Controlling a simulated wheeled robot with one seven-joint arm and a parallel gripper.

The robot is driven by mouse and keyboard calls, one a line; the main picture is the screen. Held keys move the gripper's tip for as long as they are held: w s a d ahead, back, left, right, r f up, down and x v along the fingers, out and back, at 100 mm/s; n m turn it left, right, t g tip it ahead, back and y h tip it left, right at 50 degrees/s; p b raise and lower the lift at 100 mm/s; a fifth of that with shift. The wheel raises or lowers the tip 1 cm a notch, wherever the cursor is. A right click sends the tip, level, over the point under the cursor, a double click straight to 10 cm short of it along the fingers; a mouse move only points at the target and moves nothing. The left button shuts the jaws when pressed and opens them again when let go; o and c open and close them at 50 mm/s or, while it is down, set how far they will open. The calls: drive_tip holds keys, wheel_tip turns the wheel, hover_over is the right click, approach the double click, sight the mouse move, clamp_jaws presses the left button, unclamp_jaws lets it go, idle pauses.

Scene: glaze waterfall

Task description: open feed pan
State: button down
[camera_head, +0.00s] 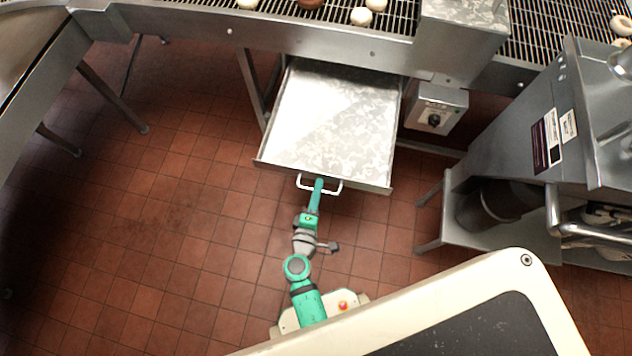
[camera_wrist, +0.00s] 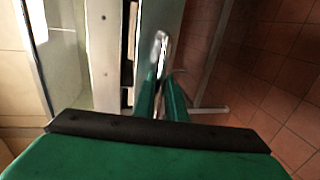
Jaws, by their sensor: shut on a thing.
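The feed pan (camera_head: 325,120) is a shallow, mottled metal drawer under the conveyor. In the head view it is pulled well out toward me, and its inside is empty. Its white bar handle (camera_head: 334,190) is on the front face. My gripper (camera_head: 319,183) is at the middle of this handle, shut on it. In the wrist view the two green fingers of my gripper (camera_wrist: 162,85) close around the shiny handle (camera_wrist: 160,48). The back end of the pan is hidden under the conveyor.
The conveyor (camera_head: 230,32) carries several doughnuts above the pan. A control box with a black knob (camera_head: 436,110) hangs right of the pan. A steel machine (camera_head: 520,140) stands at the right. The tiled floor (camera_head: 150,230) at the left is clear.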

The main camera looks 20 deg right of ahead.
drive_tip(key=shift+d, duration=0.1)
drive_tip(key=c, duration=1.8)
unclamp_jaws()
drive_tip(key=v, duration=1.1)
drive_tip(key=shift+f, duration=0.1)
